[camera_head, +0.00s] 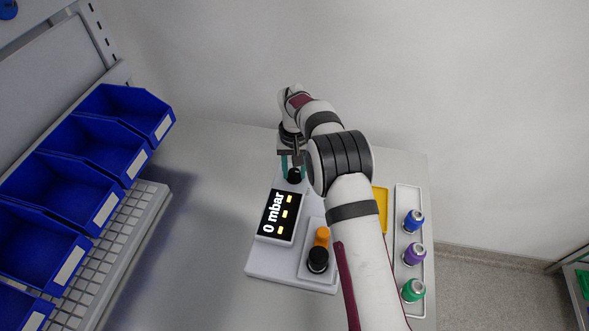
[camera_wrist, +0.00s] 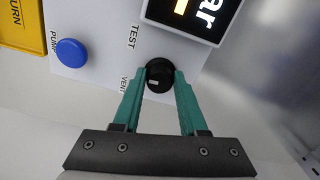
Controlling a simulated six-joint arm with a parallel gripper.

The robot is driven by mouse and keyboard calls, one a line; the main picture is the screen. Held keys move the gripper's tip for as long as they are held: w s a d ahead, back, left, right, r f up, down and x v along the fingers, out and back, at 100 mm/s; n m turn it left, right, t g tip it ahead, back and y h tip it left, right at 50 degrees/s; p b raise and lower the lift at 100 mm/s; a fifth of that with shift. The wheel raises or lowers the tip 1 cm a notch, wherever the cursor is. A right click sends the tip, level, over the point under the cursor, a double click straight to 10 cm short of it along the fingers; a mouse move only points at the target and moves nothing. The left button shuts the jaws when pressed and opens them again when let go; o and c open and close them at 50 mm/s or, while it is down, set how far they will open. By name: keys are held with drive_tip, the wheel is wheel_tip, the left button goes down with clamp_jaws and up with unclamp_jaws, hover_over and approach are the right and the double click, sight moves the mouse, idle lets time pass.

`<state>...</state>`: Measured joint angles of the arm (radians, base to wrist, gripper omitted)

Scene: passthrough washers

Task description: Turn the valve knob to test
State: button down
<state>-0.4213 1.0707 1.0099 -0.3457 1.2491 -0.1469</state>
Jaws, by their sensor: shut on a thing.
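The black valve knob (camera_wrist: 159,73) sits on the white panel between the teal fingertips of my gripper (camera_wrist: 160,80) in the wrist view. The fingers are shut on its sides. A small pale mark shows on the knob's lower left part, on the side of the VENT label (camera_wrist: 123,84). The TEST label (camera_wrist: 133,36) is printed up and to the left of the knob. In the head view the knob (camera_head: 294,176) shows below my gripper (camera_head: 291,165), at the far end of the white test station (camera_head: 262,262).
The display (camera_head: 280,214) reads 0 mbar. A blue button (camera_wrist: 71,52) lies beside the PUMP label. An orange and black part (camera_head: 318,259) stands on the station. A tray (camera_head: 402,245) holds blue, purple and green capped parts at right. Blue bins (camera_head: 125,113) line the left.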

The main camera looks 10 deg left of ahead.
sight(294, 172)
drive_tip(key=m, duration=0.5)
drive_tip(key=shift+a+m, duration=0.1)
drive_tip(key=shift+m, duration=2.3)
drive_tip(key=shift+c, duration=2.2)
unclamp_jaws()
wheel_tip(294, 172, up, 16)
drive_tip(key=shift+f, duration=0.1)
